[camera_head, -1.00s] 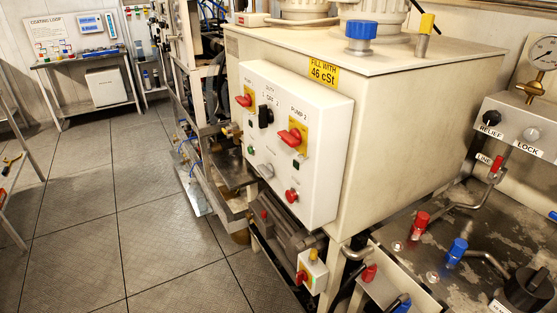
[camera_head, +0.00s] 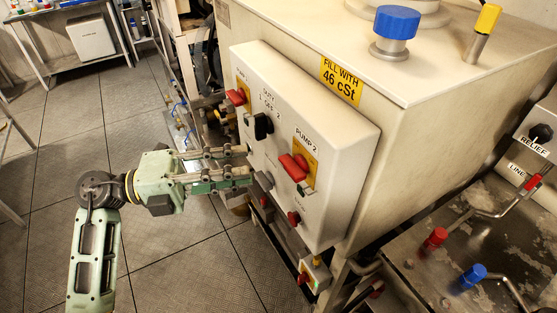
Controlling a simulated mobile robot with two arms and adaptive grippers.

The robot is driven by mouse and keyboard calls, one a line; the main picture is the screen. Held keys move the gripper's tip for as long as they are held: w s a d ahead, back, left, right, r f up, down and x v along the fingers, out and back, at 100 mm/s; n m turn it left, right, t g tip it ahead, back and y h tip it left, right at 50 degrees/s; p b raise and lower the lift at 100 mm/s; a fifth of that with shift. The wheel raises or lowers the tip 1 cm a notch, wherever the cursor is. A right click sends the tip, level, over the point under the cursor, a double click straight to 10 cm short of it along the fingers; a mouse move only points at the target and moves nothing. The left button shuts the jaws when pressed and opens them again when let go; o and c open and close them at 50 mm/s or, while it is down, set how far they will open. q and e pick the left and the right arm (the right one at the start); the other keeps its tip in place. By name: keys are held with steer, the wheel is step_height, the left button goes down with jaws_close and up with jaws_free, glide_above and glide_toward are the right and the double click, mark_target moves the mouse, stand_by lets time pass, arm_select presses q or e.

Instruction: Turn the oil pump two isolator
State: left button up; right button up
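The pump 2 isolator is a red rotary handle (camera_head: 293,166) on a yellow plate, on the right part of the white control panel (camera_head: 345,165), under the label "PUMP 2". Its handle lies slanted, down to the right. My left gripper (camera_head: 251,167) is just left of this handle, close to the panel face. Its two fingers are apart, one above the other, with nothing seen between them. It appears apart from the isolator. My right gripper is not in view.
A red pump 1 handle (camera_head: 237,97) and a black duty knob (camera_head: 262,126) sit left of the isolator. Below are a grey knob (camera_head: 263,180) and a red button (camera_head: 294,218). A blue cap (camera_head: 397,22) tops the tank. Open floor (camera_head: 160,250) lies left.

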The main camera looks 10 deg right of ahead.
mark_target(286, 170)
arm_select(q)
steer(key=shift+m+g+y, duration=0.3)
steer(key=shift+m, duration=0.1)
steer(key=d, duration=0.2)
steer(key=d+p, duration=0.1)
steer(key=d, duration=0.1)
steer(key=d+p, duration=0.1)
steer(key=d, duration=0.1)
steer(key=shift+s+d+r, duration=0.2)
steer(key=shift+s+d, duration=0.05)
steer(key=shift+s, duration=0.1)
steer(key=shift+d+f+p, duration=0.1)
steer(key=shift+d+p, duration=0.2)
steer(key=shift+d, duration=0.3)
steer(key=shift+d+f, duration=0.1)
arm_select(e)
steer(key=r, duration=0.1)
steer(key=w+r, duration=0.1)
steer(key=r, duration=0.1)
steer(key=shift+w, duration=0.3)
arm_select(q)
steer(key=shift+c, duration=0.6)
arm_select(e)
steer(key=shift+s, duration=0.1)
arm_select(q)
jaws_close()
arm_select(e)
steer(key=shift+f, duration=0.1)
